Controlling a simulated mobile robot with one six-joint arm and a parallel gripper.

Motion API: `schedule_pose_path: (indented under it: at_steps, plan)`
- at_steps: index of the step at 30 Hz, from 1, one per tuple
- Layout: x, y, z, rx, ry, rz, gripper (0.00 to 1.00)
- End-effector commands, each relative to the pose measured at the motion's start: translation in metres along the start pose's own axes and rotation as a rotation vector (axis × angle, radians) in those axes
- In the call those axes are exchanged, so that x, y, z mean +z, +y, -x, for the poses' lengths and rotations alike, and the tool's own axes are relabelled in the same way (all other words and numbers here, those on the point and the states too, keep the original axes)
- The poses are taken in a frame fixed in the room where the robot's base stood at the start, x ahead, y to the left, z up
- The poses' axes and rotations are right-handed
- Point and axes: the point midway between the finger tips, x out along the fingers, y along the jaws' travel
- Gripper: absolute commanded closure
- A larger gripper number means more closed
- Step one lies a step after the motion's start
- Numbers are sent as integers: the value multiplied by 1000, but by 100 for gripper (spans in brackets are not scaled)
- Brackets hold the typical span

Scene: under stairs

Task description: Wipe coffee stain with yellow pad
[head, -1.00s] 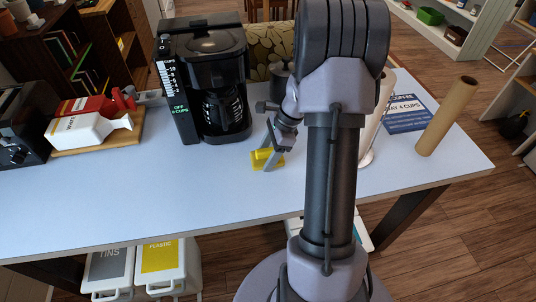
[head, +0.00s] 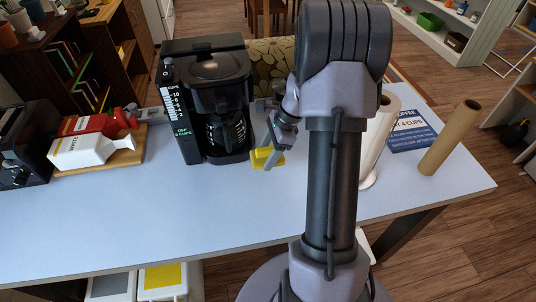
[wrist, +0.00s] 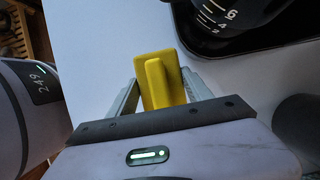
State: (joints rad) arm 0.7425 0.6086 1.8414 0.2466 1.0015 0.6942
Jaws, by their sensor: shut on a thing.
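My gripper (head: 268,156) is shut on the yellow pad (head: 262,159), just right of the coffee maker's base. In the wrist view the pad (wrist: 160,80) sits between the two fingers, its raised grip held between them and its flat part pointing away. I cannot tell whether the pad touches the table or hovers just over it. No coffee stain shows in either view; the pad, gripper and my arm hide part of the tabletop.
The coffee maker (head: 208,95) stands close left of my gripper; its carafe (wrist: 235,15) shows at the wrist view's upper right. Right of my arm are a paper towel roll (head: 376,145), blue sign (head: 410,130) and cardboard tube (head: 450,138). The table's (head: 150,215) front left is clear.

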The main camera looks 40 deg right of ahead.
Motion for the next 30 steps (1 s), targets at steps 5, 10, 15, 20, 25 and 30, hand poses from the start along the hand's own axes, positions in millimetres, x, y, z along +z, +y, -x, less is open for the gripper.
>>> schedule_pose_path:
  at_steps: [5,10,15,20,25,30]
  plan:
    - [9,0,18,1,-1,3,74]
    - [16,-1,29,2,-1,6,74]
    - [17,-1,31,3,-1,7,74]
    - [17,-1,30,3,0,7,74]
    - [17,-1,30,3,0,7,74]
    - [17,-1,30,3,0,7,74]
